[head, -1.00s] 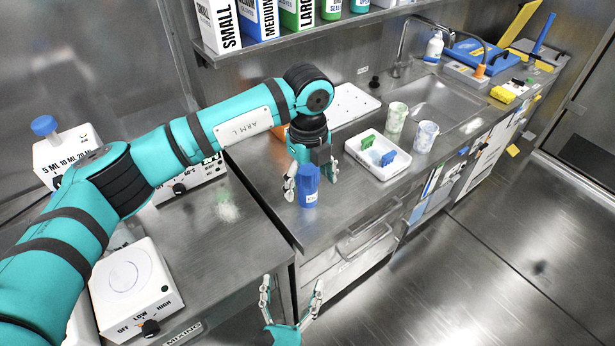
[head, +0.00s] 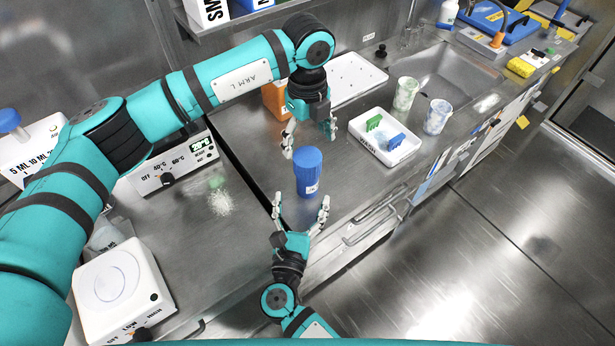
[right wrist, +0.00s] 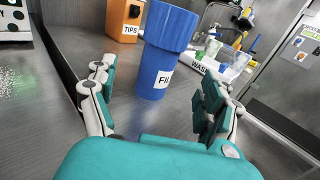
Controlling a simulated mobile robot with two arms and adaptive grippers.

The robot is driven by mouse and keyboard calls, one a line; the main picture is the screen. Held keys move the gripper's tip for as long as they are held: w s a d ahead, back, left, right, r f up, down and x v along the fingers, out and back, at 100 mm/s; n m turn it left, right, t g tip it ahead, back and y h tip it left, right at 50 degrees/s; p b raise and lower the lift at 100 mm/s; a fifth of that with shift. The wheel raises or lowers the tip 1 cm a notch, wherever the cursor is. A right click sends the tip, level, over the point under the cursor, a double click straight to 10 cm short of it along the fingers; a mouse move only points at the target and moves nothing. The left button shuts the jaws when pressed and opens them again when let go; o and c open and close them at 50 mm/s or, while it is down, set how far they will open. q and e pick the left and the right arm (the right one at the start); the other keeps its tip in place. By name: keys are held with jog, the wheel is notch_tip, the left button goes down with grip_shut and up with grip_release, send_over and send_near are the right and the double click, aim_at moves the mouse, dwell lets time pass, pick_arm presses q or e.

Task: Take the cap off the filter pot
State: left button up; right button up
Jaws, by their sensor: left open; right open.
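The blue filter pot (head: 308,180) stands upright on the steel worktop near its front edge, with a white label partly readable. Its wider blue cap (head: 308,158) is on top; the cap also shows in the right wrist view (right wrist: 171,25). My left gripper (head: 310,143) is open and points down just behind the pot in the picture, holding nothing. My right gripper (head: 301,204) is open in front of the pot, fingers pointing towards it. In the right wrist view the pot body (right wrist: 155,78) stands ahead, between the open fingers (right wrist: 158,82), with no visible contact.
A white WASH tray (head: 372,150) with green and blue items stands to the right, with two cups (head: 437,116) beyond it. An orange TIPS box (head: 274,97) is behind my left gripper. A heater (head: 180,165) and a mixer (head: 115,285) stand left.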

aim_at(306, 183)
jog(key=w, duration=0.5)
jog(key=w+d, duration=0.1)
jog(key=w, duration=0.1)
jog(key=shift+w+d, duration=0.1)
jog(key=shift+w, duration=0.05)
jog(key=shift+r, duration=0.1)
grip_shut()
dwell(0.3)
